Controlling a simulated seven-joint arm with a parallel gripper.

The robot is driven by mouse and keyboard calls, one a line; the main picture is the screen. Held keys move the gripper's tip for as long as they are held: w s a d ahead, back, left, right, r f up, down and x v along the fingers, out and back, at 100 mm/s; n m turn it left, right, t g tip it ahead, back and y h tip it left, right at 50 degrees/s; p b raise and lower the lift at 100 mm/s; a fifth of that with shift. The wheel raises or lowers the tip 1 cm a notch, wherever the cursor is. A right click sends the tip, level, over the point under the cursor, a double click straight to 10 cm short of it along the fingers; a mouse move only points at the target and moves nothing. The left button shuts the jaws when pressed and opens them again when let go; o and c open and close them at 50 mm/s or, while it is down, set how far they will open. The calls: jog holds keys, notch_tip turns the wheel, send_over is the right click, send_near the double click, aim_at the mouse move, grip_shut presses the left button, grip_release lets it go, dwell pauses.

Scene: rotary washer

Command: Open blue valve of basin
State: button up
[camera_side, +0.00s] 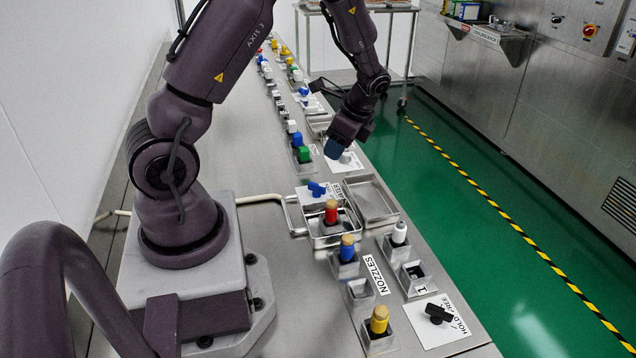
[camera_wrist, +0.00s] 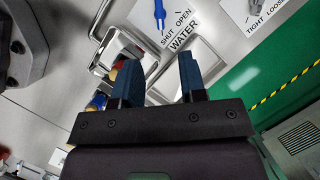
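The blue valve (camera_side: 316,188) sits on a white card beside the metal basin (camera_side: 318,243). In the wrist view the blue valve handle (camera_wrist: 159,14) is at the top, and the card (camera_wrist: 190,18) reads SHUT, OPEN and WATER. The handle's near end lies closer to the word SHUT. The basin's rim (camera_wrist: 97,62) also shows there, left of centre. A red, wooden-topped piece (camera_side: 331,208) stands in the basin. My gripper (camera_wrist: 161,62) has its two blue fingers wide apart and nothing between them. In the side view my gripper (camera_side: 334,149) hangs above and beyond the valve.
An empty metal tray (camera_side: 384,213) adjoins the basin on the right. Holders with coloured nozzles (camera_side: 347,248) stand in front, near a black lever on a HOLD/FREE card (camera_side: 438,314). More coloured blocks (camera_side: 304,154) line the bench behind. The bench left of the row is mostly clear.

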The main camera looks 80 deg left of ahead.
aim_at(317, 184)
jog(key=shift+m, duration=0.4)
jog(key=x, duration=1.3)
grip_shut()
